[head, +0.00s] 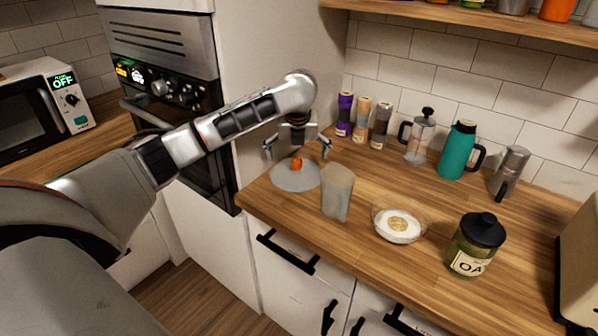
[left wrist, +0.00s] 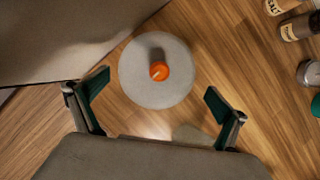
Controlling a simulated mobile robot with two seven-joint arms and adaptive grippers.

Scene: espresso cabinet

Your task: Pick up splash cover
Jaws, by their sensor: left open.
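The splash cover (head: 291,179) is a flat grey disc with an orange knob (head: 296,163) at its centre. It lies on the wooden counter near its left end. In the left wrist view the splash cover (left wrist: 135,83) and its orange knob (left wrist: 159,71) are seen from above. My left gripper (head: 298,147) is above the disc, pointing down, with its fingers spread wide. In the left wrist view its two green-padded fingers (left wrist: 158,100) are apart with nothing between them. My right gripper is not in view.
A grey translucent cup (head: 337,193) stands right of the disc. A bowl (head: 399,224) and a dark-lidded jar (head: 474,247) stand further right. Spice bottles (head: 361,121), a French press (head: 419,138) and a teal jug (head: 457,152) line the back. A tall cabinet side (head: 262,90) rises at the left.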

